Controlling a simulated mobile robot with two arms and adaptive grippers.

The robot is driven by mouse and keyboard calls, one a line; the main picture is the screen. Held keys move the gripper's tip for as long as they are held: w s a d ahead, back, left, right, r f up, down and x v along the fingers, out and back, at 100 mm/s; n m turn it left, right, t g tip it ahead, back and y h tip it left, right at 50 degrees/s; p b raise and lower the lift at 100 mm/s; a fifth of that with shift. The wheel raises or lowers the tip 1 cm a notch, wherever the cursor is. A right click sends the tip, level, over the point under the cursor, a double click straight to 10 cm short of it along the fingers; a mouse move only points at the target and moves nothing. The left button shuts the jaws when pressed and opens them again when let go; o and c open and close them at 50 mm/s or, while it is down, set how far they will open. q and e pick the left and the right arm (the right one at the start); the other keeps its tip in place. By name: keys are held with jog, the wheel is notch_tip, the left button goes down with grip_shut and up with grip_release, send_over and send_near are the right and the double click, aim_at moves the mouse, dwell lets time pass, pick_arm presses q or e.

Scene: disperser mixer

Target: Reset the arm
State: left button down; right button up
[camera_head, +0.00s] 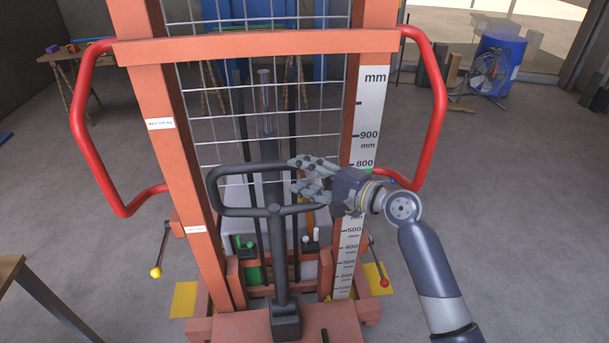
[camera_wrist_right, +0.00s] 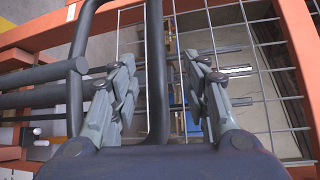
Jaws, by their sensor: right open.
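My right arm comes in from the lower right in the head view. Its right gripper (camera_head: 293,174) is open at the upper right part of a dark looped handle (camera_head: 214,197) on an orange stacker. In the right wrist view the right gripper (camera_wrist_right: 162,58) has its two fingers spread, with a dark bar of the handle (camera_wrist_right: 156,85) running between them. The fingers look apart from the bar, but contact is hard to judge. My left gripper is not in view.
The orange stacker frame (camera_head: 176,125) has a wire mesh, red side rails (camera_head: 437,110) and a height scale (camera_head: 369,120). Levers with yellow (camera_head: 156,272) and red (camera_head: 384,283) knobs stand low on either side. A wooden table edge (camera_head: 12,268) is at lower left.

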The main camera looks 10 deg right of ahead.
jog(key=s+d+f+n+g+h+b, duration=0.1)
jog(key=s+d+f+h, duration=0.25)
jog(key=f, duration=1.15)
jog(key=s+d+f+n+g+h, duration=0.1)
jog(key=s+d+f+g+h, duration=0.3)
jog(key=f, duration=1.1)
jog(key=s+d+f+n+t+h+b, duration=0.15)
jog(key=s+f, duration=0.35)
jog(key=f, duration=1)
jog(key=s+d+f+n+g+h, duration=0.1)
jog(key=s+d+f+n+g, duration=0.1)
jog(key=s+f, duration=0.65)
jog(key=s+d+f+n+g+h, duration=0.1)
jog(key=s+d+f+n+g, duration=0.15)
jog(key=s+f, duration=0.65)
jog(key=s+d+f+n+g, duration=0.1)
jog(key=s+f+n, duration=0.1)
jog(key=s, duration=1.1)
jog(key=s+d+f+n+g+b, duration=0.1)
jog(key=s+f+n, duration=0.2)
jog(key=s, duration=1)
jog(key=shift+f+h, duration=0.4)
jog(key=shift+f, duration=0.55)
